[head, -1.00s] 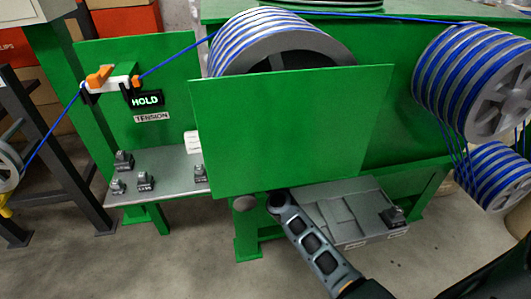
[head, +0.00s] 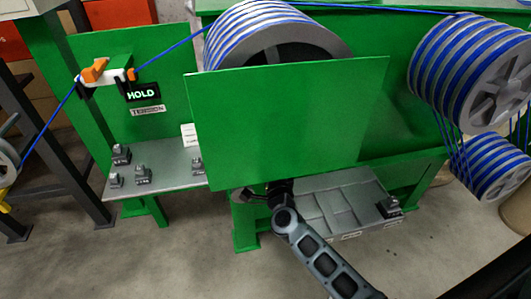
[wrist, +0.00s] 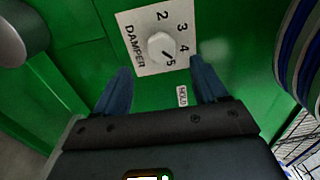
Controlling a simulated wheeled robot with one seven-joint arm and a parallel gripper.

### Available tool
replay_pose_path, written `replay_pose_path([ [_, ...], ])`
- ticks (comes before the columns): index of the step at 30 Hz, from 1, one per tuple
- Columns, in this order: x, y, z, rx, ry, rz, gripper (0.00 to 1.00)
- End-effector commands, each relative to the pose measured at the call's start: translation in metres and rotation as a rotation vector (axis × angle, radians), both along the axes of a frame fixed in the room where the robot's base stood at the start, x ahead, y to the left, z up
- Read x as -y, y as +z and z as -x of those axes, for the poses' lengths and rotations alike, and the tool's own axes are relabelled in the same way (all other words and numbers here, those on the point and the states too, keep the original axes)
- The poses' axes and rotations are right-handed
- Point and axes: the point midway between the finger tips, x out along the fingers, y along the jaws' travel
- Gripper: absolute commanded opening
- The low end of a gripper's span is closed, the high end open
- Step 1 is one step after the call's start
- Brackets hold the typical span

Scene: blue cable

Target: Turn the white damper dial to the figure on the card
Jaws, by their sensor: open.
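The white damper dial (wrist: 161,46) is a faceted knob on a white plate (wrist: 139,17) marked DAMPER, with 2, 3, 4 and 5 readable around it in the wrist view. A dark mark on the knob points towards the 5. My gripper (wrist: 163,84) is open and empty, its two blue fingers apart below the dial and short of it in the picture. In the head view the dial does not show, and my arm reaches in below the green panel (head: 285,120). A white card (head: 188,134), partly hidden by that panel, has no readable figure.
A grey rounded part (wrist: 22,32) is at the wrist view's upper left. Blue cable winds on grey drums (head: 490,75) at right. A grey tray (head: 335,205) lies below the panel. Several small weights stand on the left shelf (head: 165,168). A lit sign (head: 142,92) reads HOLD.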

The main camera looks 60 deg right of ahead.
Motion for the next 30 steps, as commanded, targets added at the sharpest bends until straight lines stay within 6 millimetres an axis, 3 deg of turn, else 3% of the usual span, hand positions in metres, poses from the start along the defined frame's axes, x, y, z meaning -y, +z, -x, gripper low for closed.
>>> replay_pose_path([
  [22, -0.008, 0.0, 0.006, -0.012, 0.009, 0.011, 0.72],
  [26, -0.036, 0.0, 0.021, -0.086, 0.063, 0.077, 0.72],
  [30, -0.089, 0.006, 0.054, -0.231, 0.176, 0.226, 0.72],
])
